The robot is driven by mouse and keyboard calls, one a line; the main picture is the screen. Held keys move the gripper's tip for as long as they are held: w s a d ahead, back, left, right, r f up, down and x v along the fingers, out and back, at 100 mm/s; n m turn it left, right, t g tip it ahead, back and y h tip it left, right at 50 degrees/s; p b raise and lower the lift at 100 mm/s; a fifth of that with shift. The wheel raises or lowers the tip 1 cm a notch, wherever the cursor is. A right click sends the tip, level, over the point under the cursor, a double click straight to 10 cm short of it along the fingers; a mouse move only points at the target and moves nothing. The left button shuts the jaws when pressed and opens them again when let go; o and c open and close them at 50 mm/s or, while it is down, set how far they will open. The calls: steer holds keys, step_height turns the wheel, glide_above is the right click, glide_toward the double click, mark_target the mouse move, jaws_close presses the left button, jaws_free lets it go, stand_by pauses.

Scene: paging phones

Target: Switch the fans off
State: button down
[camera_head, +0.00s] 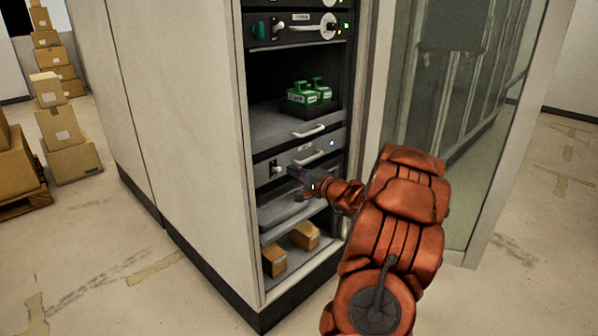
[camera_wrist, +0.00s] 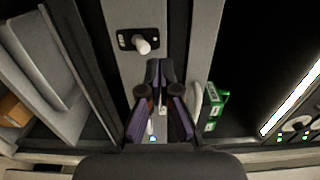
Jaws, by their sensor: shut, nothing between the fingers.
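A grey drawer-like panel (camera_head: 300,157) in the rack carries a toggle switch (camera_head: 276,168) at its left and a small blue light at its right. In the wrist view the switch is a white lever (camera_wrist: 142,45) on a black plate. No readable label says which control is for the fans.
Above are a shelf with green boxes (camera_head: 309,93) and units with a green knob (camera_head: 259,30) and lit lights. Small cartons (camera_head: 305,235) stand on the bottom shelf. A pull handle (camera_head: 315,158) sticks out of the panel. The glass door (camera_head: 440,110) stands at right.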

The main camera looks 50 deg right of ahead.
mark_target(273, 160)
steer(key=shift+w+b, duration=0.35)
steer(key=shift+w, duration=3.1)
steer(key=shift+f+b, duration=0.5)
steer(key=shift+b, duration=0.05)
steer(key=shift+r, duration=0.6)
steer(key=shift+s+d+f+b, duration=0.1)
steer(key=shift+s+b, duration=0.6)
steer(key=shift+s, duration=0.05)
steer(key=s+b, duration=0.2)
steer(key=s, duration=0.4)
steer(key=shift+s+b, duration=0.3)
steer(key=shift+b, duration=0.05)
